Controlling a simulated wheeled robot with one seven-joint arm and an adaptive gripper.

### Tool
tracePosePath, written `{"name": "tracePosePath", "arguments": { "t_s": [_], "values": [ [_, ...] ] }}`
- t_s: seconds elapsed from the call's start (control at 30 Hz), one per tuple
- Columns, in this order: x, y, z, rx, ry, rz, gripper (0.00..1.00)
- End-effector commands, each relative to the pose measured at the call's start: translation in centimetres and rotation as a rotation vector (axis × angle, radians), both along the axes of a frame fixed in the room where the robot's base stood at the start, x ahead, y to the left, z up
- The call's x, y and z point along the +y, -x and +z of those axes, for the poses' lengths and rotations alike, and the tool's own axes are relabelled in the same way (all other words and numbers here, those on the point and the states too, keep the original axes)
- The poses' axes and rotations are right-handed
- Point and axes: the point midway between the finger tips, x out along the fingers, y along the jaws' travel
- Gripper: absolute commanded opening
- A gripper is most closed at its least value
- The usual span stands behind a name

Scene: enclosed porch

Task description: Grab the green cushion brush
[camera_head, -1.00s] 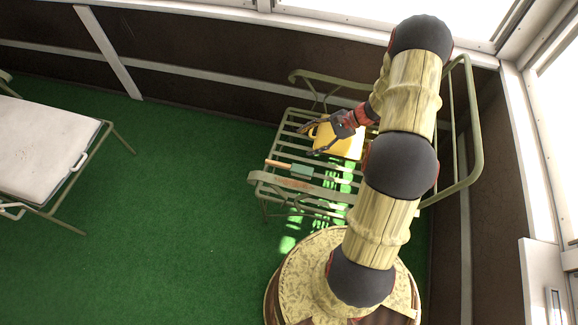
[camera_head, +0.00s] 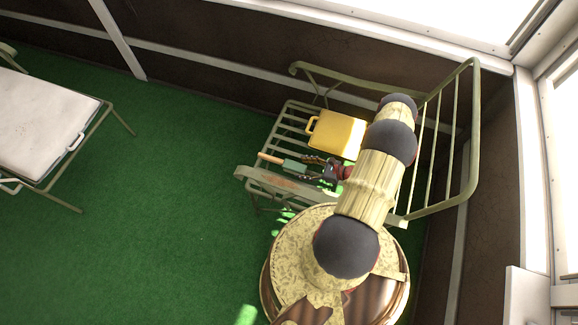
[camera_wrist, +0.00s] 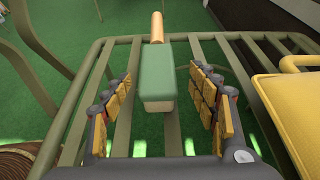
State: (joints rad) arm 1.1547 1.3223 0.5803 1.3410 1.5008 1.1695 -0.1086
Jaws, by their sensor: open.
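The green cushion brush (camera_head: 294,166) lies on the slatted seat of a metal chair in the head view, its wooden handle pointing left. In the wrist view the brush's green block (camera_wrist: 157,78) lies between and slightly beyond my open fingers, with the wooden handle (camera_wrist: 157,27) pointing away. My gripper (camera_head: 318,168) is low over the seat at the brush's right end. In the wrist view my gripper (camera_wrist: 163,100) has a padded finger on each side of the block, with gaps on both sides. Whether the fingertips touch the slats cannot be told.
A yellow cushion-like object with a handle (camera_head: 336,135) lies on the seat behind the brush, at the right in the wrist view (camera_wrist: 297,105). The metal chair (camera_head: 272,184) has raised armrests and a barred back. A white-topped table (camera_head: 40,125) stands left; green floor between is clear.

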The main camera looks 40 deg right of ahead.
Motion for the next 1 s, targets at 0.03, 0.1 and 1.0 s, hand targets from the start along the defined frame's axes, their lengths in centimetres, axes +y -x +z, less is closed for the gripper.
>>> {"name": "tracePosePath", "arguments": {
  "t_s": [0.03, 0.1, 1.0],
  "values": [
    [0.4, -0.5, -0.3, 0.0, 0.0, 0.005, 0.59],
    [0.7, -1.1, -0.6, 0.0, 0.0, 0.004, 0.59],
    [3.6, -5.4, -2.1, 0.0, 0.002, 0.004, 0.49]
  ]
}}
